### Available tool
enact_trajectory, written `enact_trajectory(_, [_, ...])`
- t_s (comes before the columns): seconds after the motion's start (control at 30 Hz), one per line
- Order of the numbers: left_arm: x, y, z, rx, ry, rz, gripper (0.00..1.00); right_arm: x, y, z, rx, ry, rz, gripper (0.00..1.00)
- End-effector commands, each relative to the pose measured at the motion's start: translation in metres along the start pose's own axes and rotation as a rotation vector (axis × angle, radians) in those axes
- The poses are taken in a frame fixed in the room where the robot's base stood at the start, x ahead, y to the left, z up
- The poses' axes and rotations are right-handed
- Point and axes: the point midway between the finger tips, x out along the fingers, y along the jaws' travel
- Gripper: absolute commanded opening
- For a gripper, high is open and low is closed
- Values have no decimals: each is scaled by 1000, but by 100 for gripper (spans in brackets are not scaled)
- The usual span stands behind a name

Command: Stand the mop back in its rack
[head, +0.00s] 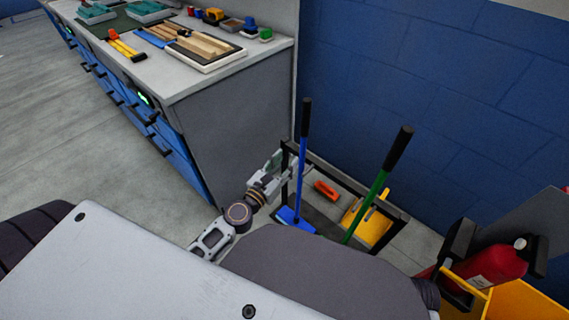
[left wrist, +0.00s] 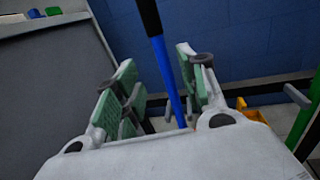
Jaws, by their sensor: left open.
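A blue-handled tool (head: 303,150) with a black grip and a blue head stands nearly upright at the left end of the black rack (head: 335,172). A green-handled tool (head: 372,195) with a black grip leans to the right by the rack; its lower end is hidden. I cannot tell for sure which one is the mop. My left gripper (head: 277,168) is open beside the rack's left end, close to the blue handle. In the left wrist view the blue handle (left wrist: 167,70) shows between the open green-padded fingers (left wrist: 157,72), not gripped. My right gripper is out of view.
A workbench (head: 240,130) with tools on top stands left of the rack. A blue wall (head: 430,80) is behind. An orange brush-like item (head: 326,190) and a yellow dustpan-like item (head: 378,226) lie within the rack area.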

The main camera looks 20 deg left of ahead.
Motion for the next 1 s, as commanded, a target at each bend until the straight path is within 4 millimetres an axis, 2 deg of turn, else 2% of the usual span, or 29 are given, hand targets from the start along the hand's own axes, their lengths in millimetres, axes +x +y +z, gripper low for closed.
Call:
enact_trajectory(0.47, [0,0,0,1,0,-1,41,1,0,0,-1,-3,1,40])
enact_trajectory(0.63, [-1,-6,0,49,0,-23,41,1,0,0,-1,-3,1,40])
enact_trajectory(0.77, [-2,-21,-1,171,1,-79,41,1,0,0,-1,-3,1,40])
enact_trajectory(1.0, [-12,-66,-13,584,-1,-268,41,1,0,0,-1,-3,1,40])
